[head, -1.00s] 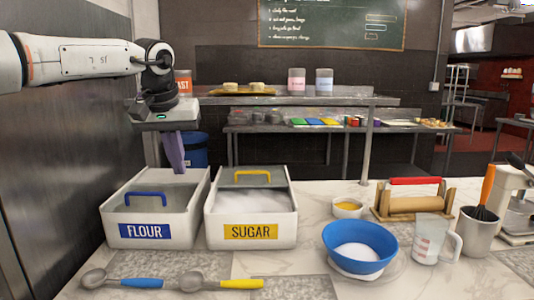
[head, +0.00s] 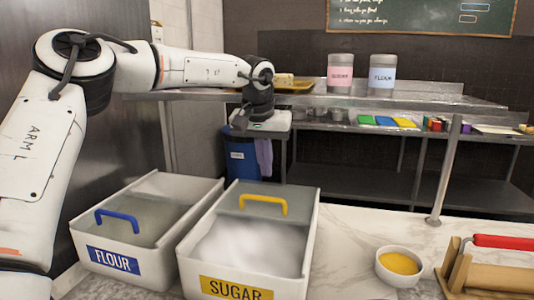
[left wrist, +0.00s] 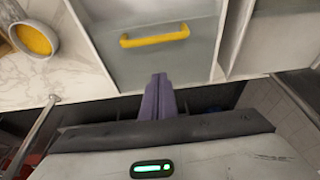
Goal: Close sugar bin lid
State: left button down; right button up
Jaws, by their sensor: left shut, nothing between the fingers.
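The sugar bin (head: 237,289) is a white box with a yellow SUGAR label. Its clear grey lid (head: 228,201), with a yellow handle (head: 263,203), covers the back part. White sugar (head: 240,247) lies uncovered in front. The lid and its yellow handle (left wrist: 155,37) also show in the left wrist view. My left gripper (head: 264,157), with purple fingers pointing down, is shut and empty beyond the bin's back edge. In the left wrist view its fingertips (left wrist: 158,80) look close to the lid's back edge; contact cannot be told. My right gripper is not in view.
The flour bin (head: 112,260), with a blue handle, stands close to the left of the sugar bin. A bowl of yellow contents (head: 399,266) and a wooden rolling-pin stand (head: 490,272) are to the right. A metal shelf (head: 400,99) stands behind the counter.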

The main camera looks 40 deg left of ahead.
aim_at(263, 210)
pick_arm(q)
jog(key=x, duration=0.3)
jog(key=shift+w+f, duration=0.15)
jog(key=shift+f, duration=0.2)
jog(key=shift+d+f, duration=0.1)
jog(key=shift+f, duration=0.1)
jog(key=shift+s+d+f, duration=0.1)
jog(key=shift+s+d, duration=0.1)
jog(key=shift+s, duration=0.3)
jog(key=shift+s+d, duration=0.2)
jog(key=shift+s, duration=0.3)
jog(key=shift+s+d+f, duration=0.2)
jog(key=shift+s+d, duration=0.15)
jog(key=shift+s, duration=0.25)
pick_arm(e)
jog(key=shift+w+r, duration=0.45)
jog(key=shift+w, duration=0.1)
pick_arm(q)
jog(key=shift+s, duration=0.15)
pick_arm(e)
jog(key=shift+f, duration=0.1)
